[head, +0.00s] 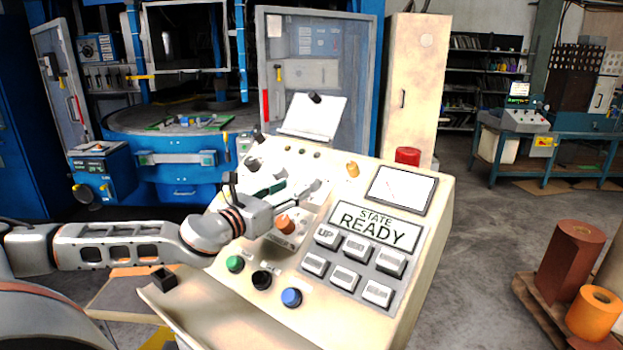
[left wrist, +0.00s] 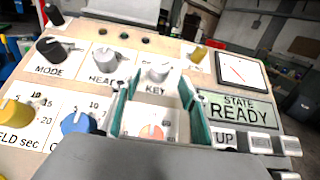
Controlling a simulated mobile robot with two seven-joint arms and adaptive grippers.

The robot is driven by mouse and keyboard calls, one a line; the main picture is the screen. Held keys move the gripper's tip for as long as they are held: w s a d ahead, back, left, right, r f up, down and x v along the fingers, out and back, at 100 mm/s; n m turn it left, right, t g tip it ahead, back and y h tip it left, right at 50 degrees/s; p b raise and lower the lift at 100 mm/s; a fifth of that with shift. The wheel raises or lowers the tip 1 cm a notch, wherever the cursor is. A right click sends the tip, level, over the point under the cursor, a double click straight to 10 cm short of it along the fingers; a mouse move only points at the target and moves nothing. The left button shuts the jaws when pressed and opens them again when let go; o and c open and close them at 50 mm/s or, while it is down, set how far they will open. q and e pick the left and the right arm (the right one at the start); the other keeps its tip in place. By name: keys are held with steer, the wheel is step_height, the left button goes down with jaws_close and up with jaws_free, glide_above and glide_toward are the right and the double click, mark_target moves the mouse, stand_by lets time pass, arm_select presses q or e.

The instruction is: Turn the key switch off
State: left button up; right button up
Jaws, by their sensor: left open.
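The key switch (left wrist: 158,72), a light grey knob above the label KEY, sits on the sloped control panel (left wrist: 150,52). In the left wrist view it stands just beyond and between the tips of my left gripper (left wrist: 160,84). The gripper's two green-lined fingers are apart with nothing held between them. In the head view my left gripper (head: 297,185) hovers over the middle of the panel and partly hides the knobs there. I cannot tell whether a finger touches the key. My right gripper does not show.
Beside the key are a black MODE knob (left wrist: 55,49), a grey heater knob (left wrist: 105,58) and a yellow knob (left wrist: 197,55). The display (head: 378,227) reads STATE READY. A red button (head: 407,156) rises at the back. Green (head: 235,263), black (head: 261,279) and blue (head: 291,297) buttons line the front.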

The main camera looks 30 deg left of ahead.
mark_target(306, 182)
arm_select(q)
steer(key=shift+w+d+r, duration=0.1)
steer(key=shift+w+r, duration=0.05)
steer(key=shift+w, duration=0.4)
steer(key=w+p, duration=0.1)
steer(key=w, duration=0.3)
steer(key=shift+w+d+p, duration=0.1)
steer(key=shift+w+p, duration=0.15)
steer(key=shift+p, duration=0.1)
steer(key=shift+w, duration=0.55)
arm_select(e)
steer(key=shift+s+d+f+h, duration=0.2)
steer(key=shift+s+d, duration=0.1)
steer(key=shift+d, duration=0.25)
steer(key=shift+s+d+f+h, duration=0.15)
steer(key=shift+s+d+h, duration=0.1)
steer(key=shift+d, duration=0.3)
arm_select(q)
steer(key=c, duration=1.1)
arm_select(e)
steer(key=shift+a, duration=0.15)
